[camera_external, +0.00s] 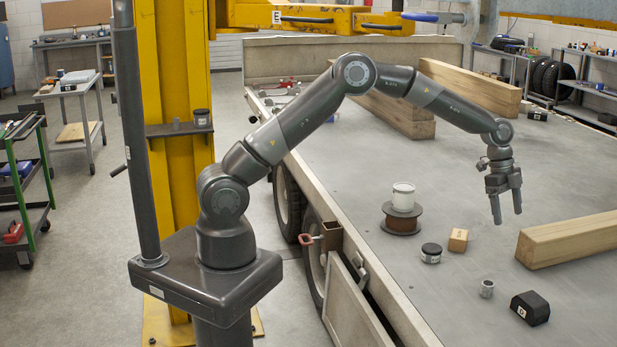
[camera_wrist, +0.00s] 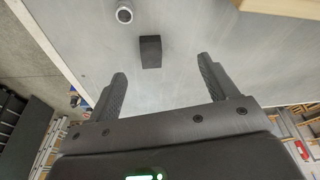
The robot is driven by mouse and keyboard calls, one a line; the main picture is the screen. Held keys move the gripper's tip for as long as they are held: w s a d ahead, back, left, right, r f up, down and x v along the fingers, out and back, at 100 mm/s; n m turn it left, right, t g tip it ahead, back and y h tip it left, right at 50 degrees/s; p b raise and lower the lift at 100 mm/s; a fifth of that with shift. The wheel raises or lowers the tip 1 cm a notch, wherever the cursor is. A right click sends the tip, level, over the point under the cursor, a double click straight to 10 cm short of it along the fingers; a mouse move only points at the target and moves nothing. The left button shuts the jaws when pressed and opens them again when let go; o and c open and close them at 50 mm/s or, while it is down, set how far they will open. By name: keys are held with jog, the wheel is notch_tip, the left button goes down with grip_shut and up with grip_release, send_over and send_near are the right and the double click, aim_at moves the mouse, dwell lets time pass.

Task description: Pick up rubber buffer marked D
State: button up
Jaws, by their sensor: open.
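A black rubber buffer (camera_external: 530,308) with a small white label lies on the grey trailer deck at the front right. The label looks like a D, but it is small. In the wrist view a dark block (camera_wrist: 150,52), which appears to be this buffer, lies beyond the fingertips, between their lines; no label is legible there. My gripper (camera_external: 507,217) is open and empty, pointing down above the deck, behind and above the buffer. Both fingers also show in the wrist view (camera_wrist: 161,75), spread apart. A second black block (camera_external: 537,114) lies far back by the beams.
A metal ring (camera_external: 487,288) stands just left of the buffer, and a wooden beam (camera_external: 575,238) lies behind it. A small wooden block (camera_external: 458,240), a dark jar (camera_external: 431,253) and a white can (camera_external: 403,197) on a brown spool (camera_external: 401,220) stand farther left.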

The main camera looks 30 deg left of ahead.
aim_at(532, 298)
jog(key=s+d+f+m, duration=0.1)
jog(key=s+d+f, duration=0.2)
jog(key=f, duration=0.2)
jog(key=s+d+f+m+g, duration=0.1)
jog(key=s+d+f, duration=0.1)
jog(key=d+f, duration=0.1)
jog(key=s+d+f+m, duration=0.1)
jog(key=s+d+f, duration=0.2)
jog(key=f, duration=0.3)
jog(key=shift+s+d+f, duration=0.35)
jog(key=shift+d, duration=0.25)
jog(key=shift+g, duration=0.3)
jog(key=x, duration=0.5)
jog(key=shift+s+d, duration=0.15)
jog(key=shift+s, duration=0.15)
jog(key=shift+r, duration=0.1)
jog(key=c, duration=1.2)
